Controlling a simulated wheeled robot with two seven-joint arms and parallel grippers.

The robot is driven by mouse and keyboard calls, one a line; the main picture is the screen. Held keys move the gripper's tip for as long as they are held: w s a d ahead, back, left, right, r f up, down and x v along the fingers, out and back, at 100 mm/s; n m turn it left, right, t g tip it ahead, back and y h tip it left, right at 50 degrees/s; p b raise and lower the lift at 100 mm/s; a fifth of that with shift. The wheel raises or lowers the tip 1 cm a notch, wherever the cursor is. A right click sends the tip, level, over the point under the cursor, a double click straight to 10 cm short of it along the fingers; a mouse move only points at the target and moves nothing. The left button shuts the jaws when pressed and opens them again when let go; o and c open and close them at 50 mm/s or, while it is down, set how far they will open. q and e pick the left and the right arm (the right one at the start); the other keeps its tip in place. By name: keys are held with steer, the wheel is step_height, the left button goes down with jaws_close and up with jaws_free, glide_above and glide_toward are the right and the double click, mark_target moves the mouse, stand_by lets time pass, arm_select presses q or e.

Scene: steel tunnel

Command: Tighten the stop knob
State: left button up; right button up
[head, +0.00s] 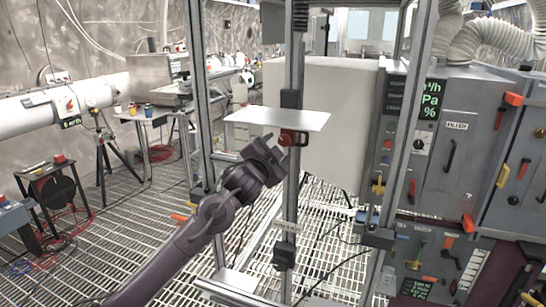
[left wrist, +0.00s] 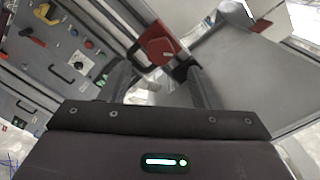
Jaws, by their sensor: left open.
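The stop knob (head: 293,138) is red and sits on the upright metal column (head: 292,190), just under a flat pale plate (head: 278,117). In the left wrist view the red knob (left wrist: 157,45) shows beyond the fingertips, roughly between them. My left gripper (head: 279,153) is beside the column, just left of and below the knob. In the left wrist view its two fingers (left wrist: 160,75) stand apart with nothing between them. Whether a finger touches the knob cannot be told. My right gripper is not in view.
A metal frame (head: 197,100) surrounds the column, with its left post near my left arm. Grey cabinets (head: 455,150) with handles and levers stand at the right. A white block (head: 340,110) is behind the column. The grating floor at left holds red cables (head: 65,230).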

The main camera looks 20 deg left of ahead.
arm_select(q)
steer(key=shift+s, duration=1.45)
